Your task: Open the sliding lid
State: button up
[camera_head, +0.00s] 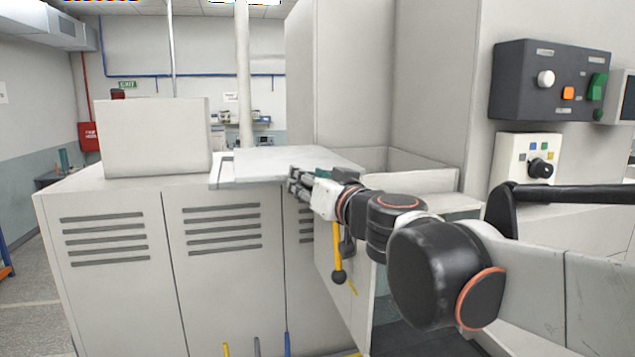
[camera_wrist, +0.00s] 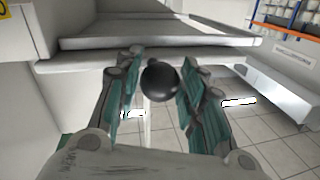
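The pale grey lid (camera_head: 290,165) is a flat plate on the cabinet top, with a narrow opening or recessed strip at its left end. My gripper (camera_head: 298,178) is at the front edge of this plate, pointing left. In the wrist view a round black knob (camera_wrist: 160,80) is between the two fingers of my gripper (camera_wrist: 162,62), close to both. I cannot tell whether the fingers press on it. The plate's edge (camera_wrist: 160,43) runs across just beyond the fingertips. My gripper hides any knob here from the head view.
A yellow lever with a black ball (camera_head: 338,277) hangs below my wrist. A white box (camera_head: 155,138) stands on the cabinet (camera_head: 110,240) at the left. A tall housing rises behind. Control boxes (camera_head: 550,80) are at the right. Tiled floor (camera_wrist: 265,140) shows below.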

jog(key=shift+o, duration=0.3)
jog(key=shift+s+d, duration=0.1)
jog(key=v, duration=1.1)
jog(key=shift+s+d, duration=0.15)
jog(key=shift+s, duration=0.2)
jog(key=s+d+f+m+g+h, duration=0.1)
jog(key=s+d+f+g+h, duration=0.2)
jog(key=s+d+f, duration=0.5)
jog(key=s+d+f+m+g+h+b, duration=0.1)
jog(key=s+d+f+g+h, duration=0.2)
jog(key=f, duration=0.9)
jog(key=s+d+f+m+g+h, duration=0.25)
jog(key=s+d+f, duration=0.25)
jog(key=d+f, duration=0.4)
notch_tip(320, 180, down, 31)
jog(key=a+b, duration=0.1)
jog(key=b, duration=2.8)
jog(key=shift+w+a+n+b, duration=0.25)
jog(key=shift+w+n+b, duration=0.05)
jog(key=shift+n+b, duration=0.15)
